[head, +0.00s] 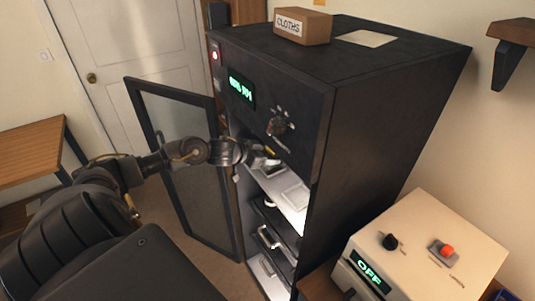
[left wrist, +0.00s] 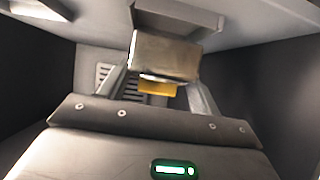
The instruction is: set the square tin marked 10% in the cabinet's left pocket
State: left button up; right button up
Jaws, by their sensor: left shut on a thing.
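My left gripper (head: 266,159) reaches through the open front of the black cabinet (head: 385,130), at its upper shelf level. In the left wrist view its fingers (left wrist: 163,88) are shut on a metallic square tin (left wrist: 165,55) with a yellow patch on its near edge. No 10% mark can be read. In the head view the tin is mostly hidden by the gripper. In the left wrist view a grey pocket-like holder (left wrist: 180,14) lies just beyond the tin; I cannot tell whether they touch. Another holder (left wrist: 38,8) is at the upper left. My right gripper is out of view.
A pale shelf (head: 290,190) is inside. A box marked CLOTHS (head: 303,27) sits on top. A cream device reading OFF (head: 425,245) stands at the lower right.

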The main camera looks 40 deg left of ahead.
pick_arm(q)
jog(key=shift+f+b, duration=0.75)
jog(key=shift+f, duration=0.5)
jog(key=o, duration=1.1)
jog(key=shift+o, duration=0.2)
jog(key=shift+s+a+r, duration=0.15)
jog(key=shift+s, duration=0.3)
jog(key=v, duration=0.9)
jog(key=shift+s+r, duration=0.3)
